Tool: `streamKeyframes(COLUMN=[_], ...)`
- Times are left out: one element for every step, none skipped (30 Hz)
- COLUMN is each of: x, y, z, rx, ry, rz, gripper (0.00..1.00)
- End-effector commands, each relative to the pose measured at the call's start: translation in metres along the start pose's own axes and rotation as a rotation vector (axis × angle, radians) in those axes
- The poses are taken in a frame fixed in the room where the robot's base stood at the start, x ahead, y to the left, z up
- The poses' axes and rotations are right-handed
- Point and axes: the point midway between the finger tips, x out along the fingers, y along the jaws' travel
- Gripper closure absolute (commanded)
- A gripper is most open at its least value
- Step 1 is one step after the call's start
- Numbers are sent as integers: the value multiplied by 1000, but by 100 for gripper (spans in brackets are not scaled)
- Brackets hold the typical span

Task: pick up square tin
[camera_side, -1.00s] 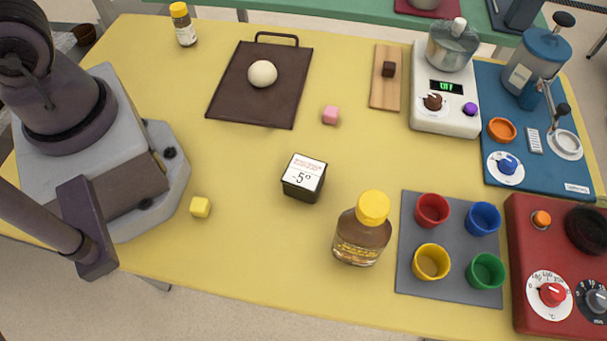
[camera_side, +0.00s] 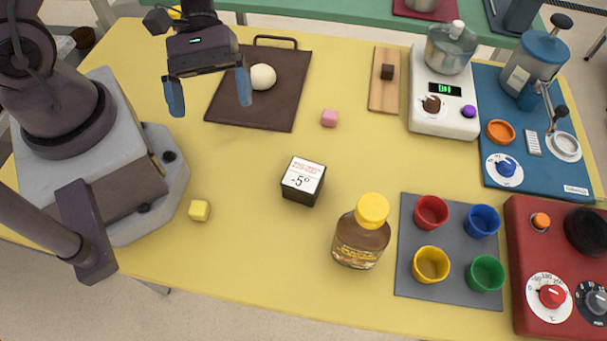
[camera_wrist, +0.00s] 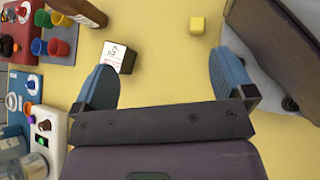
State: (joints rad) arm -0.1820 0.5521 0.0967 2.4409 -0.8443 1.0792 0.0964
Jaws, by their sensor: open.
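My gripper (camera_side: 209,98) is open and empty. It hangs above the table at the upper left of the side view, well apart from the tin. Its two blue fingers (camera_wrist: 167,85) are spread wide in the wrist view.
A dark tray (camera_side: 290,92) holds a white ball (camera_side: 263,77). A grey mat (camera_side: 447,290) carries several coloured cups. Table around the tin is clear.

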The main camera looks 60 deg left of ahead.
Motion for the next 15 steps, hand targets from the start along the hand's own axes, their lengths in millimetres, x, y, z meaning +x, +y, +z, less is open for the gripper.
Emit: streamKeyframes(x=[12, 17, 24, 28, 33, 38, 40, 42, 43, 43, 41, 38, 35, 34, 32], y=[-1, 1, 3, 4, 6, 8, 11, 13, 17, 21, 25, 30, 34, 37, 40], z=[-7, -12, -18, -22, -27, -34, -40, -45, -51, -55, -58, -61, -62, -64, -65], rx=[-94, -146, -214, -262, -309, -368, -408, -443, -476, -492, -502, -506, -508, -508, -507], ry=[-59, -87, -120, -141, -159, -177, -187, -193, -196, -193, -191, -184, -179, -176, -174], rz=[49, 86, 136, 173, 210, 262, 302, 340, 388, 421, 452, 490, 514, 534, 554], gripper=[0, 0, 0, 0, 0, 0, 0, 0, 0, 0, 0, 0, 0, 0, 0])
